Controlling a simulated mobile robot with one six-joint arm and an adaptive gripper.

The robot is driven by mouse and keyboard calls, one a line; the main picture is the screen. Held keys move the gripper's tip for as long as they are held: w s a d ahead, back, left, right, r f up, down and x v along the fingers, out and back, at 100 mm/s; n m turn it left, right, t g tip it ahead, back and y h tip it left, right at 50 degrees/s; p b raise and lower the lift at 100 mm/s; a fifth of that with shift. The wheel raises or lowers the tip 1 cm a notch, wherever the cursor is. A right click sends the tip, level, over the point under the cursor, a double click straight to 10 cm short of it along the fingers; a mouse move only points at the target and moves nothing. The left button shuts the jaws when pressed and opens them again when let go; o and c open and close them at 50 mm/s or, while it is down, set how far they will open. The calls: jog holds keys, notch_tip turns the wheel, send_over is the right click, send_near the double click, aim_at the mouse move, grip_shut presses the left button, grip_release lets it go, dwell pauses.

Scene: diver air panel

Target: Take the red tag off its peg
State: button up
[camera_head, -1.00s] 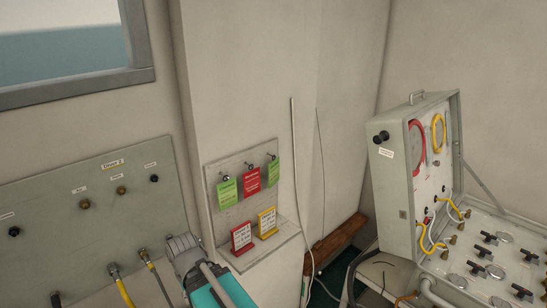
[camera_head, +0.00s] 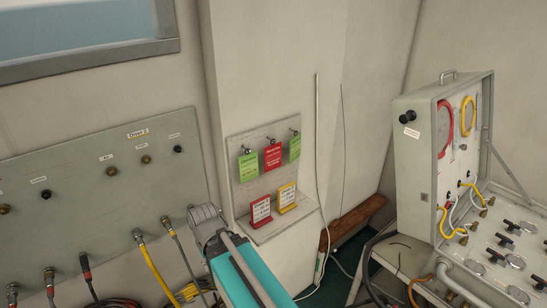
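The red tag (camera_head: 273,157) hangs from the middle peg (camera_head: 270,141) on a small grey tag board (camera_head: 262,181) on the wall. A green tag (camera_head: 248,166) hangs to its left and another green tag (camera_head: 295,147) to its right, each on its own peg. My arm, teal and grey, rises from the bottom, left of and below the board. Its grey end (camera_head: 206,219) is apart from the red tag. The fingers of my gripper cannot be made out.
A red-framed card (camera_head: 261,210) and a yellow-framed card (camera_head: 287,198) stand on the board's ledge. A panel (camera_head: 90,190) with hoses is at left. An open grey case (camera_head: 412,165) with gauges and valves stands at right.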

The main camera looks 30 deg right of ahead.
jog(key=shift+f, duration=0.1)
jog(key=shift+c, duration=0.6)
notch_tip(320, 180, down, 5)
jog(key=b, duration=0.5)
jog(key=shift+a, duration=0.2)
